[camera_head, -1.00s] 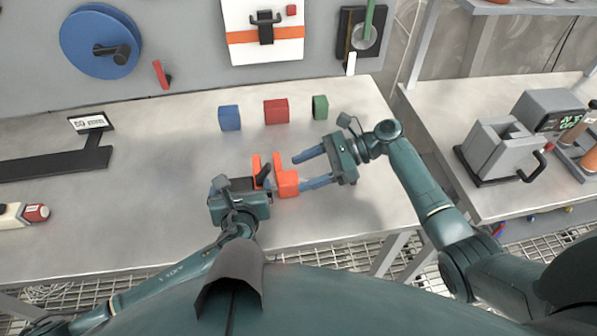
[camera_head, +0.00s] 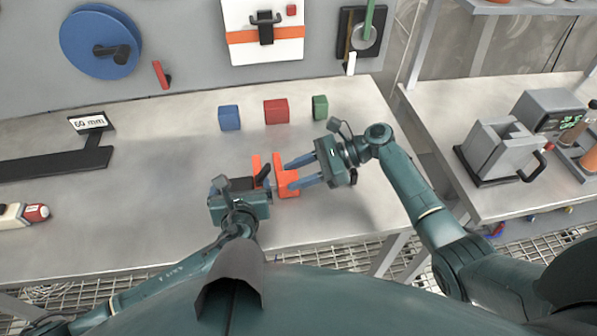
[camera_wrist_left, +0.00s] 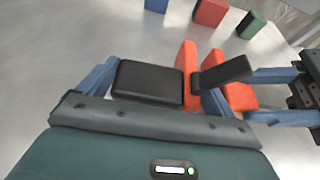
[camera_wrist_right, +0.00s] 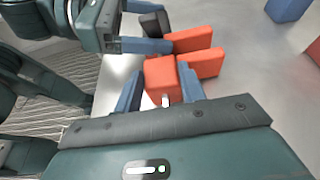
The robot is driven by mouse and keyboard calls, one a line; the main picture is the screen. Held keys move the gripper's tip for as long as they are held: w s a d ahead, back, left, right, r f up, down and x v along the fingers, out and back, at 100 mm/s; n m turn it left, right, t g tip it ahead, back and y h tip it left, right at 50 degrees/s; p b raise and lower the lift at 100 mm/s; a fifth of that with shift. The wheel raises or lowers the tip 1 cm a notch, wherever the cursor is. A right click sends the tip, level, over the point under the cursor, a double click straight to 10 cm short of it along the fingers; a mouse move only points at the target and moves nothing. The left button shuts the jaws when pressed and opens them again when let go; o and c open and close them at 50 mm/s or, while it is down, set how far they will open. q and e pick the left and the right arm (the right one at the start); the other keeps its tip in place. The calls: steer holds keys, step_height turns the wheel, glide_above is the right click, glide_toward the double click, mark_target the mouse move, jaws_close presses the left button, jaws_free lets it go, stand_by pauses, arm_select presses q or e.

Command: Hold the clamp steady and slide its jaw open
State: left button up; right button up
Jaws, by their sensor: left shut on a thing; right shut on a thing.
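The clamp lies over the bench, with two upright orange jaws side by side and a black body. In the head view its outer orange jaw (camera_head: 283,177) faces my right gripper; it also shows in the right wrist view (camera_wrist_right: 162,78). My left gripper (camera_head: 240,186) is shut on the clamp's black body (camera_wrist_left: 148,82), a finger at each end. A black handle (camera_wrist_left: 222,73) sticks out across the jaws. My right gripper (camera_head: 294,173) is shut on the outer jaw, one finger on each side. A narrow gap shows between the jaws.
Blue (camera_head: 229,118), red (camera_head: 276,112) and green (camera_head: 320,107) blocks stand behind the clamp. A black bar with a "60 mm" sign (camera_head: 90,122) lies at left, near a red-tipped tool (camera_head: 34,213). The bench's right front is clear.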

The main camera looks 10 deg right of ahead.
jaws_close()
steer(key=d, duration=0.8)
steer(key=o, duration=0.9)
jaws_free()
steer(key=shift+a, duration=0.15)
steer(key=v, duration=1.2)
